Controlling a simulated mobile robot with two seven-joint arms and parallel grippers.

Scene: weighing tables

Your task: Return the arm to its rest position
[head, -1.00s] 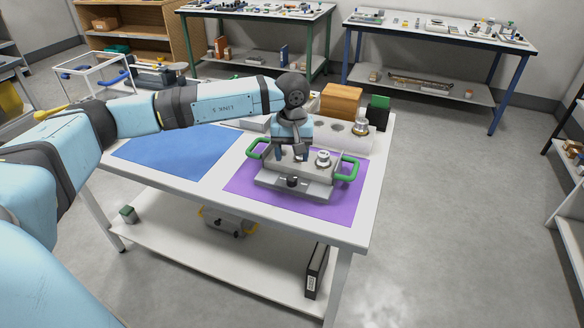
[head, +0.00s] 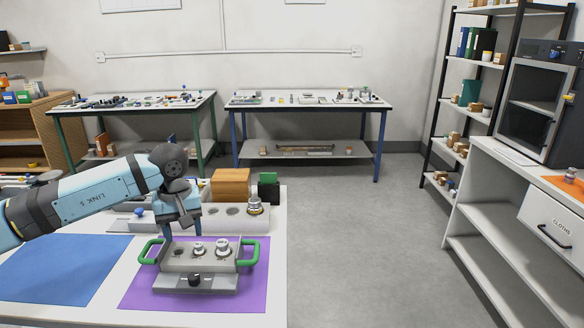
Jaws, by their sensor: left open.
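My left gripper (head: 183,232) is open, its fingers pointing down at the back left of a grey metal tray-like device (head: 174,264) with green handles. The arm reaches in from the left. Two small metal weights (head: 197,248) (head: 222,247) stand upright on the device, right of the fingers. Nothing shows between the fingers; whether they touch the device I cannot tell. The device sits on a purple mat (head: 252,292) on the white table (head: 276,222). My right gripper is out of view.
Behind the device are a grey block with round recesses (head: 215,221), a metal weight (head: 255,206), an orange-brown box (head: 231,184) and a dark green box (head: 268,188). A blue mat (head: 65,268) lies left. Open floor (head: 360,240) and a white cabinet (head: 495,215) are at right.

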